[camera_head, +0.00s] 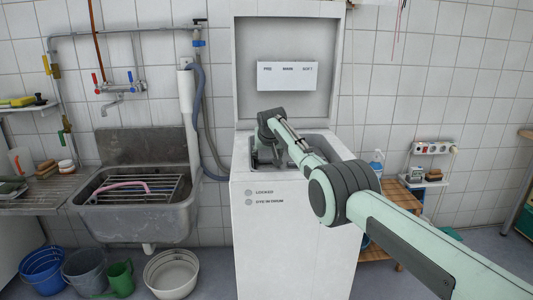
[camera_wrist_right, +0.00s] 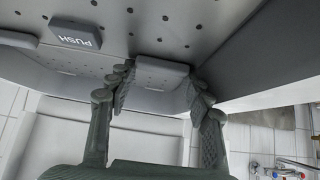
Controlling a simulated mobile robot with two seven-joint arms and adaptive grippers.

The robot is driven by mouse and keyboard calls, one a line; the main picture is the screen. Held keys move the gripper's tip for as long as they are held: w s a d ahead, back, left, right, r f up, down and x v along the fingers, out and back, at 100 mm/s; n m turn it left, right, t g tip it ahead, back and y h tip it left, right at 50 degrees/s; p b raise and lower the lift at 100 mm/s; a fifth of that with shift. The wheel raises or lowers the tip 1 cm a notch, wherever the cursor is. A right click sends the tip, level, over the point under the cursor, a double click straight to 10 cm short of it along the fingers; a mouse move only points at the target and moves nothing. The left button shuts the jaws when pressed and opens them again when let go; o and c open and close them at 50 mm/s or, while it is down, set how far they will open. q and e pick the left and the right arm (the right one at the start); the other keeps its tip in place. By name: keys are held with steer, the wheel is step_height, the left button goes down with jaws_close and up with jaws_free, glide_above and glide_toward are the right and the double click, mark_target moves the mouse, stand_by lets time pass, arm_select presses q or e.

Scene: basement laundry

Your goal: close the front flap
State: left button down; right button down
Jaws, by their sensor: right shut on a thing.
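The top-loading washer (camera_head: 290,240) stands in the middle of the head view with its lid (camera_head: 288,90) up. My right gripper (camera_head: 268,158) reaches down into its top opening, and the rim and my wrist hide much of it. In the right wrist view a perforated metal drum flap spans the top, with a dark button marked PUSH (camera_wrist_right: 75,32). A grey tab (camera_wrist_right: 160,73) at the edge of the perforated metal, apparently the front flap's, lies between the fingers of my right gripper (camera_wrist_right: 160,85), which is shut on it. My left gripper is out of view.
A metal sink (camera_head: 140,215) with a rack stands at the left, with buckets and a basin (camera_head: 171,273) on the floor below it. A wooden shelf (camera_head: 400,195) with a bottle stands right of the washer. The raised lid stands close behind my right gripper.

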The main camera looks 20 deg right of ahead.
steer(key=shift+w+r, duration=0.15)
steer(key=shift+r, duration=0.15)
steer(key=c, duration=1.1)
jaws_free()
steer(key=o, duration=0.5)
steer(key=shift+f, duration=0.15)
steer(key=shift+c, duration=0.2)
steer(key=shift+f, duration=0.1)
steer(key=shift+v, duration=4.05)
steer(key=shift+d, duration=0.1)
